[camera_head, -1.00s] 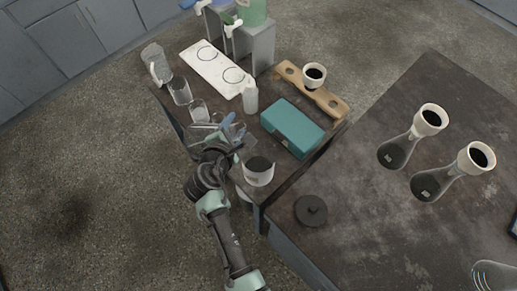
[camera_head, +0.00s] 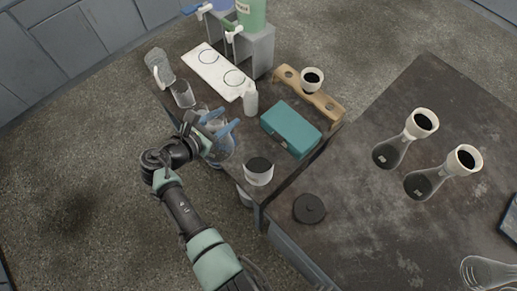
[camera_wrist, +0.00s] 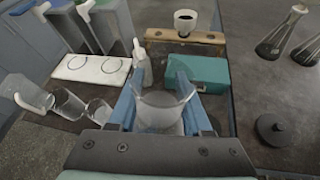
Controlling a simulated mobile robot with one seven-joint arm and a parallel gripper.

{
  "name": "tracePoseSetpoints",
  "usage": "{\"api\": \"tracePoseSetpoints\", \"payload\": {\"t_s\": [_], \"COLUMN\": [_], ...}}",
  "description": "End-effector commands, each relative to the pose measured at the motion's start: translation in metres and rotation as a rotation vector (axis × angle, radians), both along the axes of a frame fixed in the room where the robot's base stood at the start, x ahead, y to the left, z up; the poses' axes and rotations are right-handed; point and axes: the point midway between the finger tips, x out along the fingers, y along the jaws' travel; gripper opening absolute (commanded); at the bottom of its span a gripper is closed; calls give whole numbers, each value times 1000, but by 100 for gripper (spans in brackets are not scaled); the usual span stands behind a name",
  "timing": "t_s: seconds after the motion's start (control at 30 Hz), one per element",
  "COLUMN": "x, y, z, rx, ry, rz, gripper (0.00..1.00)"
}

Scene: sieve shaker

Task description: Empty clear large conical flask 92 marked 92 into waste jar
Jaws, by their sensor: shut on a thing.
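My gripper (camera_head: 222,130) is shut on a clear glass vessel (camera_head: 224,150), which I take to be the large conical flask. Its wide clear rim (camera_wrist: 162,100) shows between my blue fingers in the wrist view. No mark 92 is legible, and I cannot tell whether liquid is inside. A pale open jar (camera_head: 259,177) with a dark inside, which looks like the waste jar, stands at the near edge of the bench. The held flask is to its upper left, apart from it. I cannot make out the jar in the wrist view.
A black lid (camera_head: 309,208) lies right of the jar. A teal box (camera_head: 291,128), wooden rack (camera_head: 322,101) and white bottle (camera_head: 250,102) stand behind. Clear beakers (camera_head: 183,95) line the left edge. Two flasks with funnels (camera_head: 420,124) stand on the right table.

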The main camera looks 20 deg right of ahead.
Motion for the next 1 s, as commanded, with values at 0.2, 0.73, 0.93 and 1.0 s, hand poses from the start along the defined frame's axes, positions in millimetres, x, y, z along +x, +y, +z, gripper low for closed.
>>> {"api": "tracePoseSetpoints", "payload": {"t_s": [0.2,0.73,0.93,1.0], "x": [2,5,4,4], "y": [2,6,6,6], "z": [-34,-70,-70,-70], "rx": [-44,-117,-121,-121], "ry": [35,94,98,98], "rz": [-1,0,0,0], "gripper": [0,0,0,0]}}
